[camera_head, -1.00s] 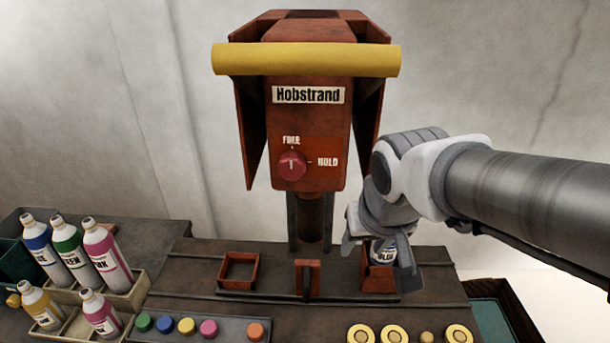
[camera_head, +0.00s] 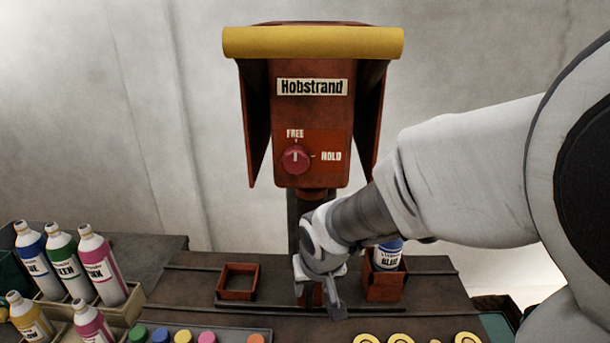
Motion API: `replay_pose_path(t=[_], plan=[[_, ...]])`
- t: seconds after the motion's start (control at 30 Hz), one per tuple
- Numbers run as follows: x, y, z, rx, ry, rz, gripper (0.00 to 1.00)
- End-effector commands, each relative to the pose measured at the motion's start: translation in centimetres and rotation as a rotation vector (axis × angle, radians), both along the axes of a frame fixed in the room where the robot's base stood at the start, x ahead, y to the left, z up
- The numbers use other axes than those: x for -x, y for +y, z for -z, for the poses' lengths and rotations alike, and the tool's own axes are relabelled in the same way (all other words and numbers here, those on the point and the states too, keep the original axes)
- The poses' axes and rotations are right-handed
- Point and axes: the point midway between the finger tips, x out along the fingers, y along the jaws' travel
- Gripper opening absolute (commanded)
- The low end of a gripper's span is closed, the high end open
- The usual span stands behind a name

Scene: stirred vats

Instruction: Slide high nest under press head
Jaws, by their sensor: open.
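The red press head (camera_head: 312,112), labelled Hobstrand, stands above the slide plate at the back, with a red knob (camera_head: 295,159) pointing at FREE. The taller red nest (camera_head: 386,291) is right of the press column and holds an upright bottle with a white and blue label (camera_head: 388,256). A lower, empty square nest (camera_head: 237,295) is to the left. Between them a red upright handle (camera_head: 313,297) shows partly behind my gripper. My gripper (camera_head: 321,303) is open, pointing down at that handle with its fingers around or just beside it; exact contact is hidden.
Crates of colour bottles (camera_head: 95,262) stand at the left. A tray with several coloured caps (camera_head: 160,335) lies in front, and yellow rings (camera_head: 400,339) lie at front right. My arm covers the right side. A yellow bar (camera_head: 313,42) crosses the press top.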

Motion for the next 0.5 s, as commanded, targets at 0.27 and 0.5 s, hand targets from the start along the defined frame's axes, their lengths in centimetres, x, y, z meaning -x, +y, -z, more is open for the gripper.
replay_pose_path(t=[0.27,0.5], plan=[[-1.9,0.3,5.0,0.001,0.003,0.000,0.52],[-3.0,0.5,7.3,0.001,0.001,0.000,0.52]])
